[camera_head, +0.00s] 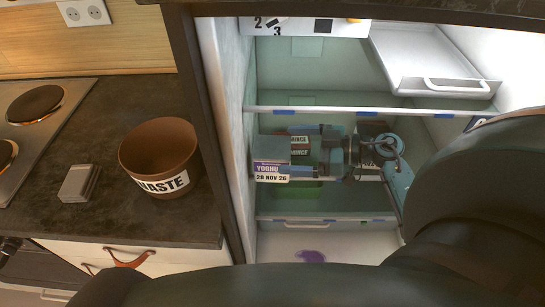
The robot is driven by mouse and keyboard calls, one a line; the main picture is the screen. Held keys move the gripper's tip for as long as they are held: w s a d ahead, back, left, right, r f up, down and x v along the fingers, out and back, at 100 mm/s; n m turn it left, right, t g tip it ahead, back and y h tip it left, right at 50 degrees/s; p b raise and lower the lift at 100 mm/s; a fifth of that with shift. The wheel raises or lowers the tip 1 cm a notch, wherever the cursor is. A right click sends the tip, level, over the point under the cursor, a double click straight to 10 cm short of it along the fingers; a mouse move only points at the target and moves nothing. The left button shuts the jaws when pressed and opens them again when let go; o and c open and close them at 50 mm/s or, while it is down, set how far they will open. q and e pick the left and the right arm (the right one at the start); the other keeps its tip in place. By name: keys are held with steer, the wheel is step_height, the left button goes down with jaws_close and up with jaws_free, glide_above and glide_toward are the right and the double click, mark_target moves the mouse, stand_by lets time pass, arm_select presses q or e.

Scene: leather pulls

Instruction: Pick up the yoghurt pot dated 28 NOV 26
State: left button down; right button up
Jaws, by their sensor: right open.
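The yoghurt pot (271,174) stands on a middle shelf inside the open fridge, near its left wall. Its label reads "YOGHU" and "28 NOV 26", with a purple band. My right gripper (291,151) reaches in from the right and is open. Its two fingers point left, with their tips at the pot's right side. I cannot tell whether they touch it. My left gripper is not in view.
The fridge's left wall (231,90) is close to the pot. A shelf edge (300,111) runs above. A white drawer (430,70) is at upper right. A brown waste bin (150,150), a grey block (78,183) and a hob (45,112) are on the dark counter.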

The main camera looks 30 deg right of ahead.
mark_target(283, 148)
steer(key=x, duration=0.3)
steer(key=shift+a+f, duration=0.15)
steer(key=shift+c, duration=0.2)
steer(key=c, duration=1.4)
